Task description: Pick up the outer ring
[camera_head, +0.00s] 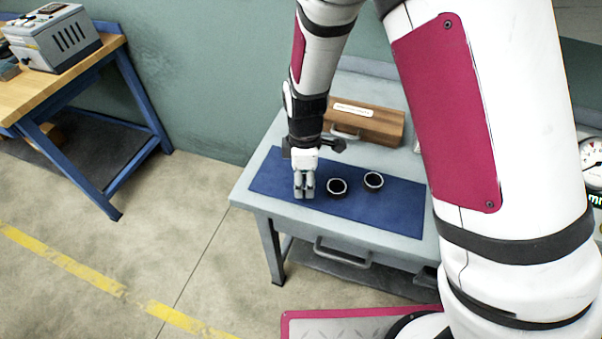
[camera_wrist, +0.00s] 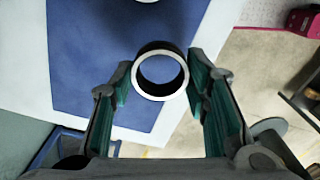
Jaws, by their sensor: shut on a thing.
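My gripper (camera_head: 304,192) points down over the left part of the blue mat (camera_head: 395,208). In the wrist view my gripper (camera_wrist: 160,85) is shut on a ring (camera_wrist: 160,97), which sits between the green finger pads with its round opening facing the camera. In the head view this ring is hidden by the fingers. Two dark rings with pale rims stand on the mat right of my gripper, a nearer one (camera_head: 338,194) and a farther one (camera_head: 374,187). I cannot tell whether the held ring touches the mat.
The mat lies on a grey worktable (camera_head: 250,192). A wooden box (camera_head: 378,126) with a white label stands behind the mat. A gauge (camera_head: 592,160) shows at the right edge. A wooden bench (camera_head: 85,62) with a grey device (camera_head: 52,38) stands at left, with open floor before it.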

